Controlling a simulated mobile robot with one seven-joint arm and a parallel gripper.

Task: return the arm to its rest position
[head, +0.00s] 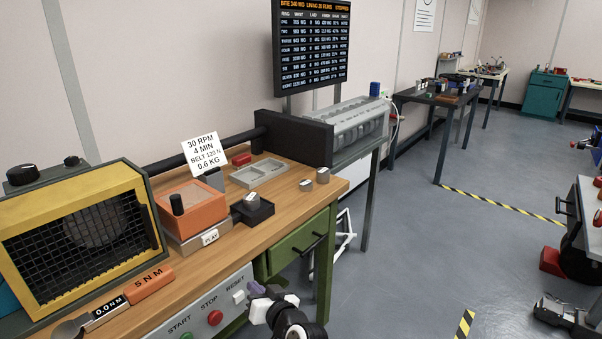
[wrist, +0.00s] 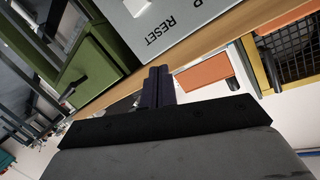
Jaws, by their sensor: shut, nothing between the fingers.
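My gripper (head: 268,296) shows at the bottom of the head view, low in front of the workbench and just right of the RESET button (head: 238,297). Its dark fingers are together with nothing between them, and they also show in the wrist view (wrist: 158,86). In the wrist view the control panel (wrist: 165,30) with the RESET label lies beyond the fingertips. The green drawer unit (head: 283,258) is behind my gripper in the head view. Part of my arm is below the picture edge.
The wooden bench top (head: 170,262) holds a yellow caged machine (head: 78,238), an orange box (head: 191,208), a grey tray (head: 258,173) and small metal blocks. Open grey floor (head: 420,240) lies to the right. A bench edge with red parts stands at the far right.

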